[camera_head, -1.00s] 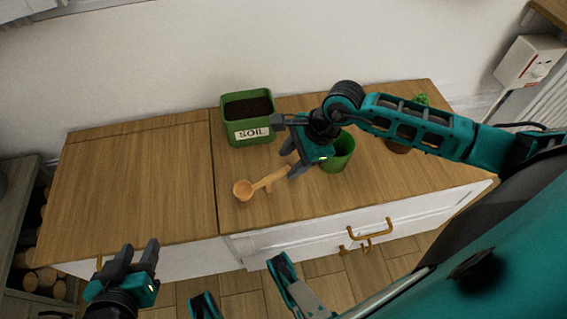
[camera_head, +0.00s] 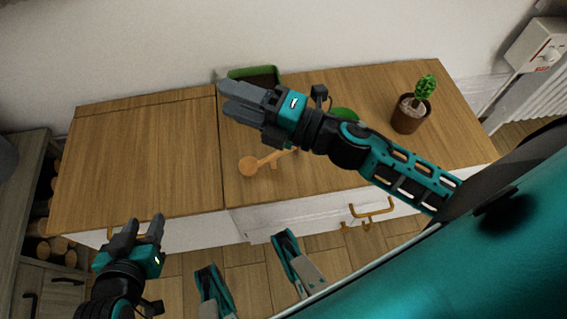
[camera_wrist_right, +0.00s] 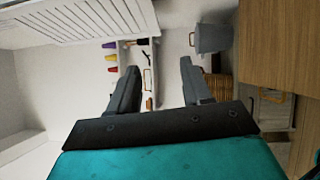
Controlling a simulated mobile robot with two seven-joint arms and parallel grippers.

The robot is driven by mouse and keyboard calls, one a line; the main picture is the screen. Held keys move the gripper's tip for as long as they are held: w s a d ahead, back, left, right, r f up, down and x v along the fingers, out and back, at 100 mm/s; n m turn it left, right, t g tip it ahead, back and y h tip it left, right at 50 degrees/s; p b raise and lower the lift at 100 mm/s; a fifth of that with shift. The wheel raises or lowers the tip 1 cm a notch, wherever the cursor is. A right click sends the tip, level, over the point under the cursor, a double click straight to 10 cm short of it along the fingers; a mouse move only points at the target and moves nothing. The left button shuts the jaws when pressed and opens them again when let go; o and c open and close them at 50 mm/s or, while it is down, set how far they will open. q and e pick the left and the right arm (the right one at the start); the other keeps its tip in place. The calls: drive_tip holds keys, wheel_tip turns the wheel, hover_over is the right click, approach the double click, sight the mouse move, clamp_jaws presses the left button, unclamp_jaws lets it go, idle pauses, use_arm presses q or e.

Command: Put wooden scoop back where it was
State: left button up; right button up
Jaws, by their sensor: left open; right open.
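The wooden scoop (camera_head: 250,166) lies on the wooden cabinet top, its round bowl to the left and its handle running right, partly behind my right arm. My right gripper (camera_head: 232,104) is open and empty, raised over the cabinet top, above and to the left of the scoop. In the right wrist view its two fingers (camera_wrist_right: 158,88) are apart with nothing between them. My left gripper (camera_head: 142,232) is open and empty, in front of the cabinet's left part. The green soil box (camera_head: 262,72) stands at the back, mostly hidden by my right gripper.
A green pot (camera_head: 345,114) is mostly hidden behind my right arm. A potted cactus (camera_head: 407,114) stands at the right of the cabinet top. The left half of the cabinet top (camera_head: 140,170) is bare. A gold drawer handle (camera_head: 370,212) sticks out in front.

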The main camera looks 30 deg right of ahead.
drive_tip(key=s+d+f+m+g+h, duration=0.1)
drive_tip(key=s+f+m+h, duration=0.1)
drive_tip(key=f+m, duration=0.3)
drive_tip(key=s+d+f+m+g+h, duration=0.1)
drive_tip(key=f+m+h, duration=0.3)
drive_tip(key=m, duration=0.7)
drive_tip(key=s+d+f+m+g+h, duration=0.1)
drive_tip(key=s+d+f+m+h, duration=0.1)
drive_tip(key=f+m, duration=0.4)
drive_tip(key=shift+s+d+f+m+h, duration=0.3)
drive_tip(key=shift+s+m+h, duration=0.55)
drive_tip(key=shift+m, duration=0.35)
use_arm(q)
drive_tip(key=s+a+r+y+p, duration=0.1)
drive_tip(key=a+r+p, duration=0.2)
drive_tip(key=r+p, duration=0.9)
drive_tip(key=p, duration=0.5)
drive_tip(key=shift+s+a+r+p, duration=0.15)
drive_tip(key=shift+s+a+p, duration=0.05)
drive_tip(key=shift+s+p, duration=0.2)
use_arm(e)
drive_tip(key=s+d+r+h, duration=0.1)
drive_tip(key=d+r, duration=0.2)
drive_tip(key=r, duration=0.9)
drive_tip(key=shift+s+d+r, duration=0.2)
drive_tip(key=shift+s+d, duration=0.05)
drive_tip(key=shift+s, duration=0.1)
